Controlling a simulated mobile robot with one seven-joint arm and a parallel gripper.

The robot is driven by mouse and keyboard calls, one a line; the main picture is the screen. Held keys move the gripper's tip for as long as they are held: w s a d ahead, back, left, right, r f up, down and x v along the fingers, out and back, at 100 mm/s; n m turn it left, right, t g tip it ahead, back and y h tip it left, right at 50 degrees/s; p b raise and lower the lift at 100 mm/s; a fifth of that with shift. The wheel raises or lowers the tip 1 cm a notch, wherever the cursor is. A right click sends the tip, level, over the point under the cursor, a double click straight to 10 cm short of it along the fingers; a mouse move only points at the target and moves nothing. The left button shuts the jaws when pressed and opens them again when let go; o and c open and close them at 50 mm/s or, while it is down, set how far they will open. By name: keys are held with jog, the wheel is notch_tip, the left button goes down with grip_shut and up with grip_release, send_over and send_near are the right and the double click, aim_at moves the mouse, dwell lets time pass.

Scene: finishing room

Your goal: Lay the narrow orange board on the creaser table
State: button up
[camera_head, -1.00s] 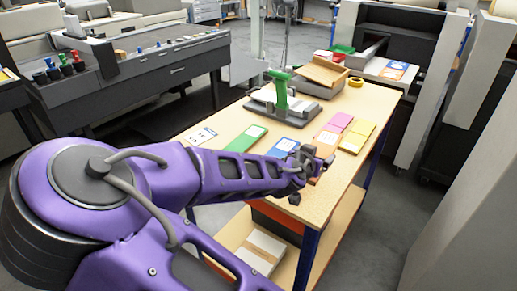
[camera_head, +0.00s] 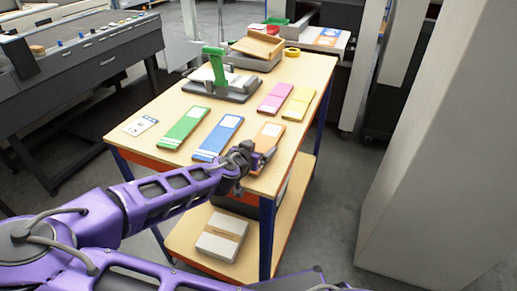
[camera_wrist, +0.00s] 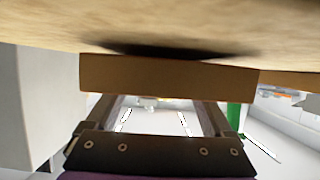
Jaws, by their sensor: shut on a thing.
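The narrow orange board (camera_head: 268,136) is at the near right of the wooden table (camera_head: 160,105), beside the long blue board. My gripper (camera_head: 259,160) is at its near end, shut on it. In the wrist view the board's edge (camera_wrist: 168,78) spans the space between my gripper's fingers (camera_wrist: 163,108). The pale wooden surface (camera_wrist: 160,20) is close beyond it, with a dark shadow along the board. I cannot tell whether the board touches the table. No table is labelled as the creaser table; a grey device with a green lever (camera_head: 215,66) stands on this one.
A long blue board (camera_head: 218,137), a green board (camera_head: 184,127), a pink board (camera_head: 275,97) and a yellow board (camera_head: 298,103) lie nearby. An open carton (camera_head: 259,47) and yellow tape (camera_head: 292,52) are farther back. A tall pale panel (camera_head: 425,150) stands right, across open floor.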

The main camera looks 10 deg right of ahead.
jog(key=shift+f, duration=0.1)
jog(key=shift+f, duration=0.15)
jog(key=o, duration=1.1)
